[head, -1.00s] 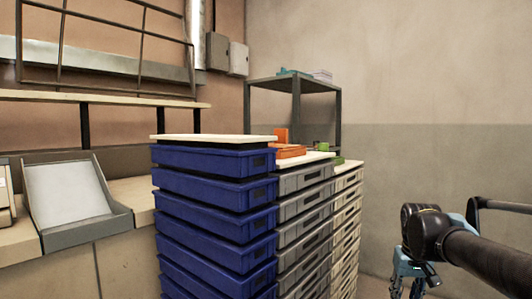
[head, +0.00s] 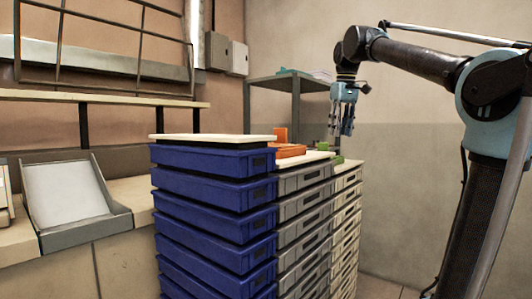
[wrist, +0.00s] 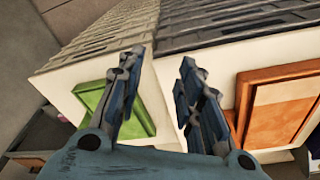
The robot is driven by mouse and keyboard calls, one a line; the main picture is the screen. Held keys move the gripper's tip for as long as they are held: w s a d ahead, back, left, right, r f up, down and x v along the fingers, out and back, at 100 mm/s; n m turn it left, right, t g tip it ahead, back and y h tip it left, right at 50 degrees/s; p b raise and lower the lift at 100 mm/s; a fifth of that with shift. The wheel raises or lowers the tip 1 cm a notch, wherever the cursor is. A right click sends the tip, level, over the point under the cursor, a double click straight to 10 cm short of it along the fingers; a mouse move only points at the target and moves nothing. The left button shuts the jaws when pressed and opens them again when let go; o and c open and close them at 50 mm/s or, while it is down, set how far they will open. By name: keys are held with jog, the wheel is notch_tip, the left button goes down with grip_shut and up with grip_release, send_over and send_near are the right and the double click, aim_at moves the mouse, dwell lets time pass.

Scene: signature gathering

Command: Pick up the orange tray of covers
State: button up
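The orange tray (head: 289,151) lies on the pale top of the grey crate stack, partly hidden behind the blue stack's top board. What it holds cannot be made out. In the wrist view the orange tray (wrist: 283,118) is at the right, outside my fingers. My gripper (head: 342,128) hangs fingers-down above the stacks, to the right of the tray and apart from it. In the wrist view my gripper (wrist: 161,66) is open, with nothing between its fingers.
An upright orange piece (head: 281,135) stands behind the orange tray. Tall blue crates (head: 212,190) stand left, and a dark metal shelf (head: 290,82) stands behind.

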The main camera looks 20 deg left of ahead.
jog(key=w+a+r+n, duration=0.2)
jog(key=a+r+n, duration=0.1)
jog(key=a+r, duration=0.8)
jog(key=n, duration=0.3)
send_near(281, 134)
jog(key=shift+g, duration=0.4)
jog(key=shift+w+a+f, duration=0.2)
jog(key=shift+w+f, duration=0.15)
jog(key=shift+f, duration=1.35)
jog(key=shift+w+a+f, duration=0.2)
jog(key=shift+w+f, duration=0.2)
jog(key=shift+f, duration=1.25)
jog(key=shift+w+a+f, duration=0.25)
jog(key=shift+w+f, duration=0.1)
jog(key=shift+f, duration=1.35)
grip_shut()
